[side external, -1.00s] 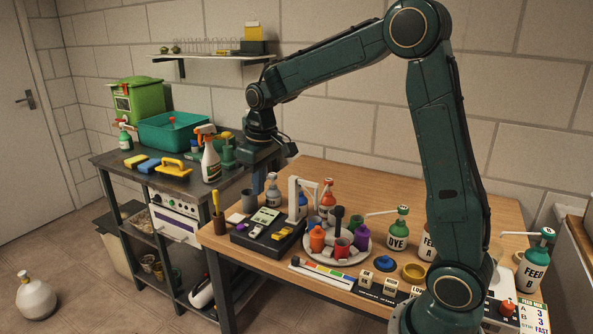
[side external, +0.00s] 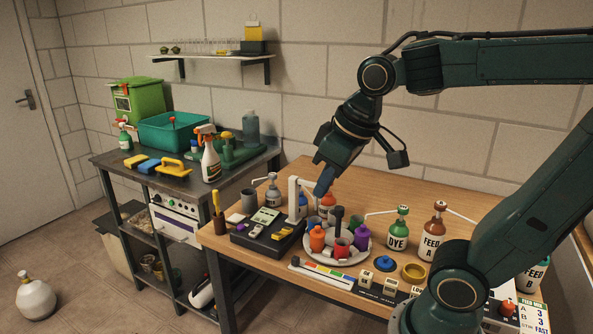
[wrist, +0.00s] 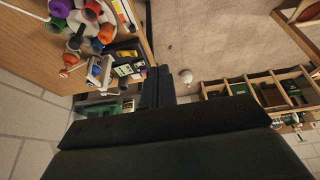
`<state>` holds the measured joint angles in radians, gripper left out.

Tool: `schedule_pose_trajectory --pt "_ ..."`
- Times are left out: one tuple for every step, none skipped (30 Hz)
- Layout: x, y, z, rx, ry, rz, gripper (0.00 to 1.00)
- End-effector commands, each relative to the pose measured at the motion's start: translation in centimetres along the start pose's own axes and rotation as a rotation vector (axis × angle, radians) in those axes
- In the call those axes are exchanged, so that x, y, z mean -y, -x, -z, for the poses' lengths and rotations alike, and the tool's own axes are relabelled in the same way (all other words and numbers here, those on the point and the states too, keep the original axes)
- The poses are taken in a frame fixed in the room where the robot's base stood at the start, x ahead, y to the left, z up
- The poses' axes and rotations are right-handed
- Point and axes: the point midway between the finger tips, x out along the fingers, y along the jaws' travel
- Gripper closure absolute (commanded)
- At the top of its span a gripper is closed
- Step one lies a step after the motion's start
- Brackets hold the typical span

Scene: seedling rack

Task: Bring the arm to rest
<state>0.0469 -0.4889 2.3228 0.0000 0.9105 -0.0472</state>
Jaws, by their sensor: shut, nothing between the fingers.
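My gripper (side external: 322,186) hangs over the back part of the wooden table (side external: 400,192), above and behind the round tray of coloured bottles. It points down and to the left in the side view. Its jaws are shut with nothing in them. In the wrist view the dark gripper body fills the lower middle, and the shut fingers (wrist: 162,88) point away from the camera. My arm is folded back to the right, with its forearm nearly level.
The round tray (side external: 312,254) holds an orange, a purple and a red container. A white stand (side external: 293,199) rises close to my gripper. DYE (side external: 398,232) and FEED A (side external: 433,232) pump bottles stand to the right. The dark bench (side external: 160,182) is at left.

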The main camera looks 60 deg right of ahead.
Motion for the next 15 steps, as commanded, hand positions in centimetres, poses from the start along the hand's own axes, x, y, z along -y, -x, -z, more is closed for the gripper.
schedule_pose_trajectory --pt "0.2 0.4 -1.0 -0.018 0.001 0.002 1.00" --pt "0.3 0.5 -1.6 -0.026 0.001 0.004 1.00" --pt "0.5 0.7 -2.3 -0.036 0.000 0.005 1.00" --pt "0.6 0.8 -2.8 -0.045 -0.001 0.007 1.00" --pt "0.7 0.8 -3.2 -0.052 -0.001 0.008 1.00" --pt "0.8 0.9 -3.8 -0.060 -0.001 0.010 1.00" --pt "0.8 1.0 -4.2 -0.066 -0.002 0.011 1.00" --pt "0.9 1.0 -4.6 -0.072 -0.002 0.013 1.00" --pt "1.0 1.0 -5.0 -0.078 -0.002 0.014 1.00" --pt "1.0 1.0 -5.3 -0.082 -0.003 0.015 1.00" --pt "1.0 1.0 -5.6 -0.086 -0.003 0.016 1.00" --pt "1.1 1.0 -5.8 -0.089 -0.004 0.016 1.00" --pt "1.1 1.0 -6.0 -0.092 -0.004 0.017 1.00" --pt "1.1 1.0 -6.1 -0.093 -0.005 0.017 1.00" --pt "1.1 1.0 -6.2 -0.094 -0.005 0.018 1.00"
